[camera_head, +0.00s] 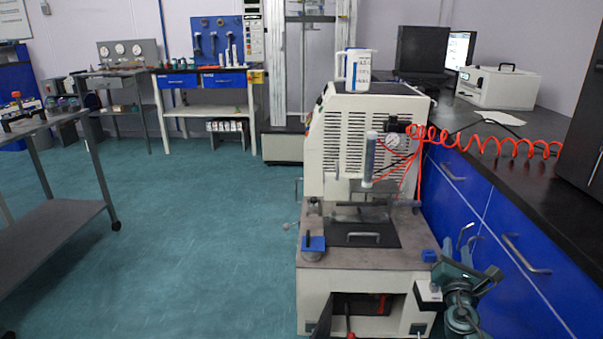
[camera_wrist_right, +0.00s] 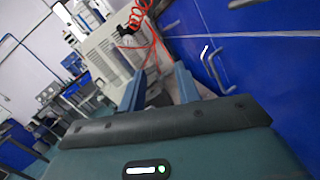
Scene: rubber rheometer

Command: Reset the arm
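The rheometer (camera_head: 355,140), a cream machine with a grey work surface, stands at the centre of the head view. It also shows in the right wrist view (camera_wrist_right: 103,48). My right gripper (camera_head: 480,260) is beside the machine's front right corner, near the blue drawers. In the right wrist view, its two blue fingers (camera_wrist_right: 160,80) are apart, with nothing between them. It appears clear of the machine, though the exact gap is hard to judge. My left gripper cannot be made out in the head view.
A dark counter (camera_head: 520,145) with blue drawers (camera_head: 505,235) runs along the right. A coiled red hose (camera_head: 490,140) reaches across it. A grey cart (camera_head: 50,220) stands at left. The teal floor (camera_head: 200,250) between the cart and the machine is clear.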

